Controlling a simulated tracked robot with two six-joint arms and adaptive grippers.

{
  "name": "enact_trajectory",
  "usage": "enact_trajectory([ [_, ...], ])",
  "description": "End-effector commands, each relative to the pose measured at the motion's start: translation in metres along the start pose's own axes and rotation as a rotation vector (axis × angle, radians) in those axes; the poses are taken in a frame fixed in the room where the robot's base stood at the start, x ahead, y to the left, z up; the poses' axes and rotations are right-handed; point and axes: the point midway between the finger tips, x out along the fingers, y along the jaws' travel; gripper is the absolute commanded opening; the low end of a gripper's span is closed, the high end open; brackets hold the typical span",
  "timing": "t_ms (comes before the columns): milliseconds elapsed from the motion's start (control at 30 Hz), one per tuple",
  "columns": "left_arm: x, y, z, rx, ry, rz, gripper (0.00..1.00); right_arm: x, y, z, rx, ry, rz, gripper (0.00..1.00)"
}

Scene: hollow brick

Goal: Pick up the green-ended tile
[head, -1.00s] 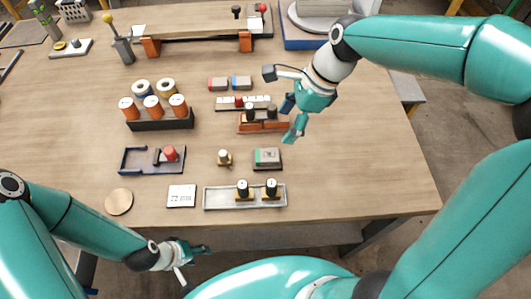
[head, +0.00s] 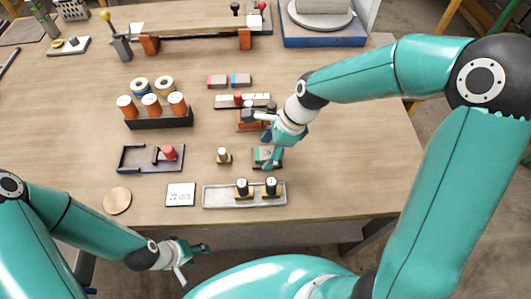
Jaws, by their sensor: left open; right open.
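The green-ended tile (head: 260,155) lies on the wooden table, right of the middle, on or in a small dark holder. My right gripper (head: 272,158) reaches down over its right side and hides part of it. This gripper is open; I cannot tell whether its fingers touch the tile. My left gripper (head: 204,253) is open and empty in front of the table's near edge, well away from the tile.
A light tray (head: 215,199) with two black-topped pegs stands just in front of the tile. A small white-topped peg (head: 223,155) is to its left. An orange holder (head: 246,127) is behind it. Red-ended (head: 217,81) and blue-ended (head: 241,80) tiles lie further back.

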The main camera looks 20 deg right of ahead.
Motion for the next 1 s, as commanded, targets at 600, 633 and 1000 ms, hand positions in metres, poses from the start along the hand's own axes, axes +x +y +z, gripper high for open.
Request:
enact_trajectory([
  [600, 0.0, 0.0, 0.0, 0.0, 0.0, 0.0, 0.51, -0.001, 0.0, -0.001, 0.001, -0.001, -0.002, 0.07],
  [633, 0.0, 0.0, 0.0, 0.0, 0.0, 0.0, 0.51, -0.001, 0.0, -0.001, 0.001, -0.001, -0.002, 0.07],
  [1000, -0.002, 0.001, 0.0, 0.0, 0.0, 0.0, 0.51, -0.019, -0.001, 0.007, 0.0, -0.002, -0.007, 0.07],
])
